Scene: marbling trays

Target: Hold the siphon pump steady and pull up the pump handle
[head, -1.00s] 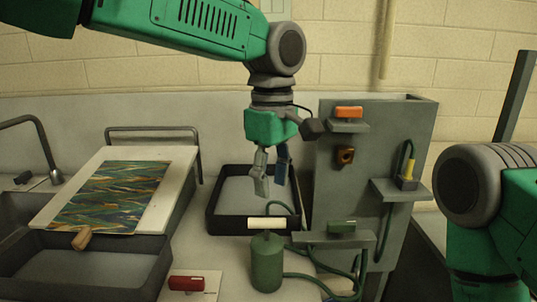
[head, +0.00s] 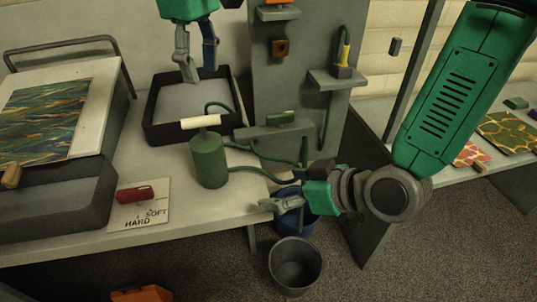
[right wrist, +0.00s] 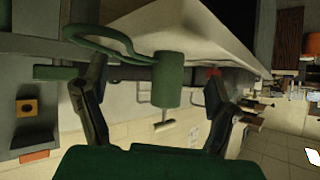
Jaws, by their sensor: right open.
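The siphon pump is a green cylinder (head: 209,160) upright on the table, with a cream bar handle (head: 200,122) low over its top. A green hose runs from it to the right. My right gripper (head: 272,204) is open at the table's front right edge, pointing left toward the pump and apart from it. In the right wrist view the pump (right wrist: 168,78) and its handle (right wrist: 165,126) appear between the spread fingers of my right gripper (right wrist: 157,72). My left gripper (head: 198,68) is open and empty above the dark tray, behind the handle.
The dark tray (head: 150,135) stands behind the pump. A grey panel with shelves (head: 338,80) rises at the right rear. A red roller (head: 136,194) lies on a card marked SOFT and HARD (head: 150,218). A grey bucket (head: 296,262) and a blue one (head: 303,222) stand below the table edge.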

